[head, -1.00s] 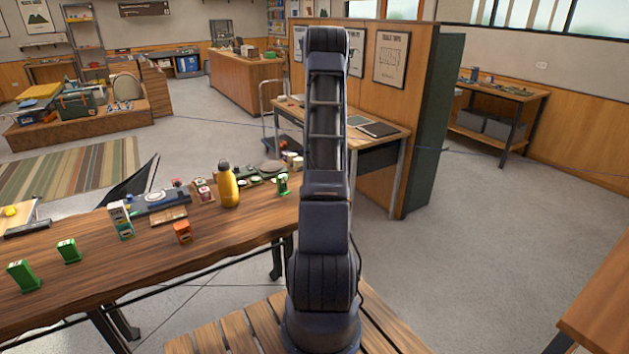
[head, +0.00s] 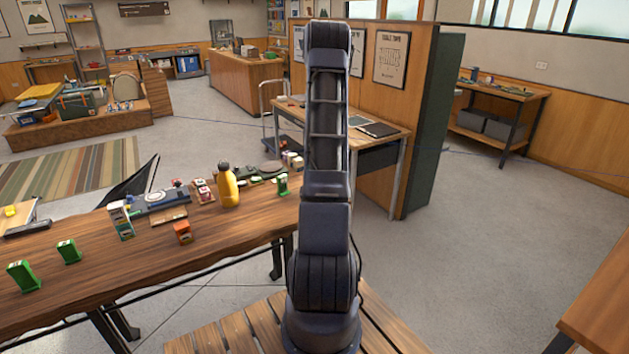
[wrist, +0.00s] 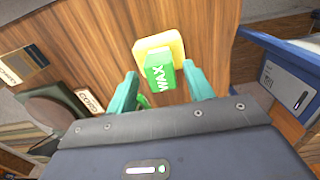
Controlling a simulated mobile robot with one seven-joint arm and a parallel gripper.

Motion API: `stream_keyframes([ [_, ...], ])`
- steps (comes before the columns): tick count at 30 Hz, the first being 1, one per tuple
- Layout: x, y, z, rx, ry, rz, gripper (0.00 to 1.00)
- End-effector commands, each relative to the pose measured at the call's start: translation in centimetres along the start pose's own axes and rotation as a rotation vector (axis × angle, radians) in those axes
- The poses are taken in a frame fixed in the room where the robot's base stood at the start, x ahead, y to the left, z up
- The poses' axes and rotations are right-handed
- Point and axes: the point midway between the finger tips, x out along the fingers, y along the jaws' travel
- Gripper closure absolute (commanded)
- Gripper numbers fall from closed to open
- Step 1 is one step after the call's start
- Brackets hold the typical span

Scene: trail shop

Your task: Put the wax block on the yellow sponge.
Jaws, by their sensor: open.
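The green wax block (wrist: 161,72), with white WAX lettering, shows in the wrist view. It overlaps the near part of the yellow sponge (wrist: 151,43) and appears to lie on it; contact beneath is hidden. The sponge lies flat on a brown wooden surface. My gripper (wrist: 160,76) is open, with one teal finger on each side of the block and gaps between. A small green patch shows by the left finger; I cannot tell what it belongs to. In the head view the gripper, block and sponge cannot be made out behind my arm.
In the wrist view, a blue box (wrist: 290,85) stands right and a dark round thing (wrist: 50,112) left. In the head view, the wooden counter (head: 150,265) holds a yellow bottle (head: 228,187), an orange box (head: 183,232) and green boxes (head: 24,276). Open floor is at right.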

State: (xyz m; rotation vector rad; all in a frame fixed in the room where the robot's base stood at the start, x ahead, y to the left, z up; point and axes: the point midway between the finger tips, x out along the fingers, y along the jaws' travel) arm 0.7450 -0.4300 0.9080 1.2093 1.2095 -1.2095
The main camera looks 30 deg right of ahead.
Motion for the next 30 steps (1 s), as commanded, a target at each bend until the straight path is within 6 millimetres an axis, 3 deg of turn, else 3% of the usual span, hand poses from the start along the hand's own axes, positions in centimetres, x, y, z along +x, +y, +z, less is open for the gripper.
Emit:
stream_keyframes([
  [9, -6.2, 0.0, 0.0, 0.000, -0.001, 0.002, 0.48],
  [20, -9.6, 0.0, -0.3, 0.008, -0.003, 0.003, 0.48],
  [25, -12.7, -0.7, -3.0, 0.080, -0.019, 0.019, 0.48],
  [30, -17.5, -2.4, -7.6, 0.220, -0.040, 0.053, 0.48],
])
